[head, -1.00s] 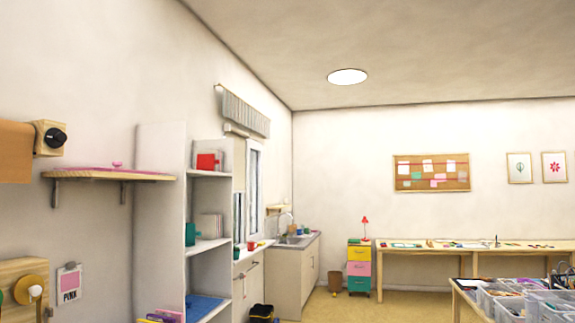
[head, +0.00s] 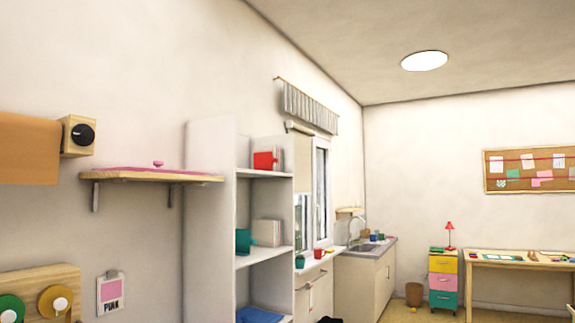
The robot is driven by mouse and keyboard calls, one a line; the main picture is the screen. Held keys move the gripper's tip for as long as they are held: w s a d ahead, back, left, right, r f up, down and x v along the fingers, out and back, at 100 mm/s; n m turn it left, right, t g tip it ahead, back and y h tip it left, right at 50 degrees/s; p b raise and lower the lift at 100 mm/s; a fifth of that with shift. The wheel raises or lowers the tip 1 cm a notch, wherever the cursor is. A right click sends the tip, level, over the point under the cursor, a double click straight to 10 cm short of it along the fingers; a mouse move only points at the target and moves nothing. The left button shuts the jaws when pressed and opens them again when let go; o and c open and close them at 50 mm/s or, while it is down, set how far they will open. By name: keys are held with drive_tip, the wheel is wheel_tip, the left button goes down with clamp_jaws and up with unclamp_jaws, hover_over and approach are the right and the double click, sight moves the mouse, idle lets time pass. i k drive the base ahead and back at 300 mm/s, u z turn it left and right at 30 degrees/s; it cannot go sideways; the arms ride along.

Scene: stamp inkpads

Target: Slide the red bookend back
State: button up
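A red bookend (head: 263,161) stands on the top shelf of the white shelf unit (head: 209,220), left of the middle of the head view. It is beside a pale upright block, perhaps books, and I cannot tell whether they touch. A teal bookend (head: 243,241) stands on the shelf below, at the left of pale books (head: 267,232). My gripper is not in view.
A wooden wall shelf (head: 150,176) with a pink item sticks out left of the unit. Wooden fittings with round knobs (head: 82,134) are on the left wall. A sink counter (head: 366,278) and a coloured drawer stack (head: 443,281) stand farther back.

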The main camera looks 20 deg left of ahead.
sight(261, 161)
drive_tip(key=i, duration=2.95)
drive_tip(key=u, duration=1.25)
